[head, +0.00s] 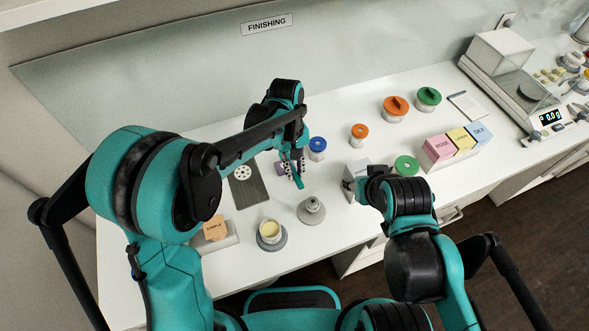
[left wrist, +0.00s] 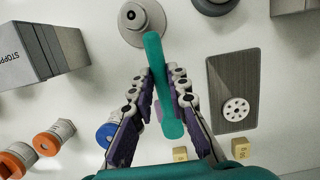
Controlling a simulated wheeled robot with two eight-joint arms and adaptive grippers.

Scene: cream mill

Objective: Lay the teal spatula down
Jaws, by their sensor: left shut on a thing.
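The teal spatula (left wrist: 158,80) is gripped between the fingers of my left gripper (left wrist: 164,88) in the left wrist view. It runs lengthwise between them, with one end towards the round grey stand and the wider end towards my palm. In the head view my left gripper (head: 293,180) hangs over the table just right of the dark grey mat (head: 251,194), and part of the spatula (head: 300,182) shows beside the fingers. How high it is above the table is hard to tell. My right gripper (head: 371,182) is partly seen; its fingers are not clear.
A cone-topped piece on a round grey stand (head: 311,211) and a cream jar (head: 271,234) stand in front. A white perforated disc (head: 243,172) lies on the mat. A blue-lidded jar (head: 317,149) is close behind the gripper. A grey box (head: 355,171) stands to the right.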

